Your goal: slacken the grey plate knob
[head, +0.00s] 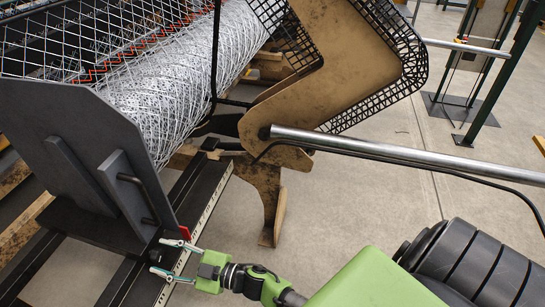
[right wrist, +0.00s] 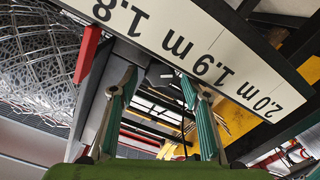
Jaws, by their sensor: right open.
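The grey plate (head: 75,150) stands upright at the left, at the end of the mesh roll. A small dark grey shape that looks like its knob (right wrist: 160,74) shows between my fingertips in the right wrist view, just under the ruler edge. In the head view the knob cannot be told from the dark rail and plate foot. My right gripper (head: 160,256) is open, at the plate's lower right corner by the rail, its two fingers apart around the knob's place. Contact cannot be made out. My left gripper is out of view.
A ruler strip (right wrist: 215,55) runs along the rail, with a red pointer (right wrist: 88,50) near the fingers. The wire mesh roll (head: 200,75) lies behind the plate. A metal bar (head: 400,153) crosses at the right. The floor (head: 340,215) between is clear.

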